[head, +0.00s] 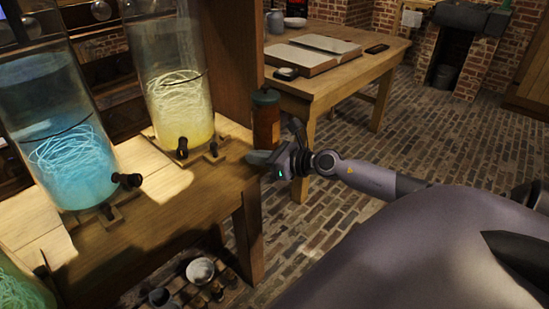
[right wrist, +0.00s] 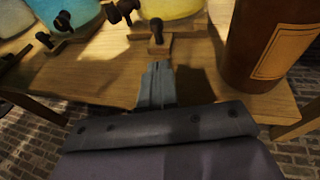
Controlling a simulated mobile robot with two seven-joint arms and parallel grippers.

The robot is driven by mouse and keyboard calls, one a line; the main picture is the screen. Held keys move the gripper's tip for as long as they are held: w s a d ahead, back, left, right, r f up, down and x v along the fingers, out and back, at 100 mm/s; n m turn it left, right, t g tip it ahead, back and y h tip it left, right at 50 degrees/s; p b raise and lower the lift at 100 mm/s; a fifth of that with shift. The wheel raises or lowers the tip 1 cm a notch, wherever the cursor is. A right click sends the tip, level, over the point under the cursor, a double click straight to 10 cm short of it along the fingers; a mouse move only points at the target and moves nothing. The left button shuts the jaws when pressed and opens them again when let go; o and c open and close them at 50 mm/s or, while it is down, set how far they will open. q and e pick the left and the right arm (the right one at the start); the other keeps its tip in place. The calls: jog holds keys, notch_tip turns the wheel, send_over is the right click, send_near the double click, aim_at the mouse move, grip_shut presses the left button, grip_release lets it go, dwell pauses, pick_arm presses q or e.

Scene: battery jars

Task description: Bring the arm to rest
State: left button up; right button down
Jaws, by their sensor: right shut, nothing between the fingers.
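My right gripper (head: 262,158) reaches in from the right in the head view, over the right end of the wooden bench. Its fingers are closed together and hold nothing. In the right wrist view the closed fingers (right wrist: 157,84) point toward the jars' taps, above bare bench top. A brown bottle (head: 266,122) with a dark cap stands at the bench's right end, just behind the gripper. It also shows in the right wrist view (right wrist: 245,50), to the right of the fingers, with a tan label. My left gripper is not in view.
A blue jar (head: 65,130) and a yellow jar (head: 180,90), each with a black tap, stand on the bench (head: 165,200). A green jar (head: 20,290) shows at lower left. A second table (head: 350,75) holds an open book. The brick floor between is clear.

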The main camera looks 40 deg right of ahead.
jog(key=shift+v, duration=2.35)
